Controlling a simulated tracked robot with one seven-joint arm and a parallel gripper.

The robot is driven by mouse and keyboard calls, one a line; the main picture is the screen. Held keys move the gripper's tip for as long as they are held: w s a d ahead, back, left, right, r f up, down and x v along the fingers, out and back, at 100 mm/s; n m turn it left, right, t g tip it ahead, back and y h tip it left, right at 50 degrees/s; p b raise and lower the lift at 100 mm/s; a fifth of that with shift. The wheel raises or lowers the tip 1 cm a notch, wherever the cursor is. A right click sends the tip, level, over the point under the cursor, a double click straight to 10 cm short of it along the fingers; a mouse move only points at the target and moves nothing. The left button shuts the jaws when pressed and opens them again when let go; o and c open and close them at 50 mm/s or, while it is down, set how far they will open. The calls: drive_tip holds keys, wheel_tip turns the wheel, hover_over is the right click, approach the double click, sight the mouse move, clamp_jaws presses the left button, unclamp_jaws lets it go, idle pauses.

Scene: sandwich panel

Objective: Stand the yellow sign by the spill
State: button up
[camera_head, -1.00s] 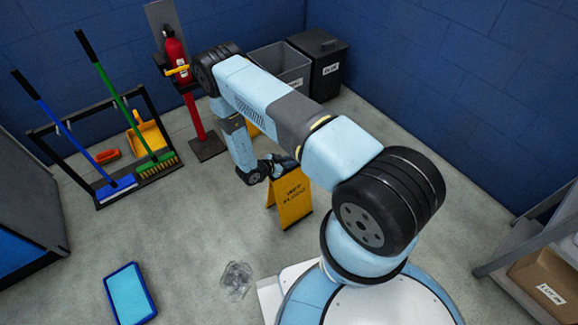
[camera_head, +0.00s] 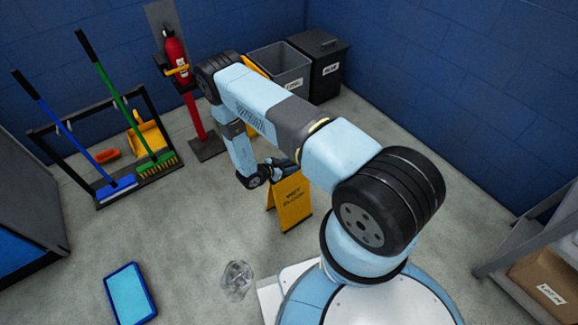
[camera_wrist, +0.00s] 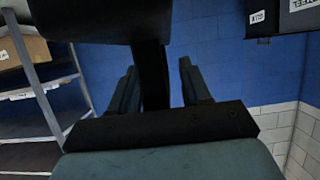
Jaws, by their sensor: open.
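The yellow sign (camera_head: 291,204), with dark lettering on its face, stands upright on the floor near the middle of the head view. The spill (camera_head: 236,280) is a clear, shiny patch on the floor, in front of the sign and a little left of it. My gripper (camera_head: 284,168) is at the sign's top edge, and its dark fingers are partly hidden there. In the wrist view my gripper (camera_wrist: 158,70) has its two fingers apart, with a dark upright shape between or behind them. I cannot tell whether the fingers touch the sign.
A blue tray-like object (camera_head: 130,293) lies left of the spill. A rack with brooms (camera_head: 120,150) and a fire extinguisher stand (camera_head: 205,148) are at the back left. Bins (camera_head: 318,65) stand at the back, shelving (camera_head: 520,245) at the right. Floor around the spill is clear.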

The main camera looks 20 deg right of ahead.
drive_tip(key=v, duration=1.2)
drive_tip(key=w+a+r+n+t+y, duration=0.1)
drive_tip(key=w+a+r+t+y, duration=0.2)
drive_tip(key=w+r, duration=0.7)
drive_tip(key=w+a+r+n+y, duration=0.1)
drive_tip(key=w+a+r+y, duration=0.35)
drive_tip(key=r, duration=0.75)
wheel_tip(320, 180, up, 25)
drive_tip(key=w+d+n+t+y, duration=0.1)
drive_tip(key=w+n+t+y, duration=0.1)
drive_tip(key=n+y, duration=0.3)
drive_tip(key=s+d+r+n+g+y, duration=0.1)
drive_tip(key=s+d+r+n+y, duration=0.15)
drive_tip(key=s+r, duration=0.6)
drive_tip(key=s+d+r+n+g+y, duration=0.15)
drive_tip(key=s+d+r, duration=0.25)
drive_tip(key=s+r, duration=0.5)
drive_tip(key=s+d+r+n+h, duration=0.1)
drive_tip(key=s+d, duration=0.2)
drive_tip(key=s, duration=0.5)
drive_tip(key=s+d+r+n+h, duration=0.1)
drive_tip(key=s+d, duration=0.3)
drive_tip(key=s, duration=0.3)
drive_tip(key=s+d+r+n+g+h, duration=0.1)
drive_tip(key=s+d+r, duration=0.1)
drive_tip(key=s, duration=0.6)
drive_tip(key=shift+s+d+h, duration=0.35)
drive_tip(key=shift+d, duration=0.45)
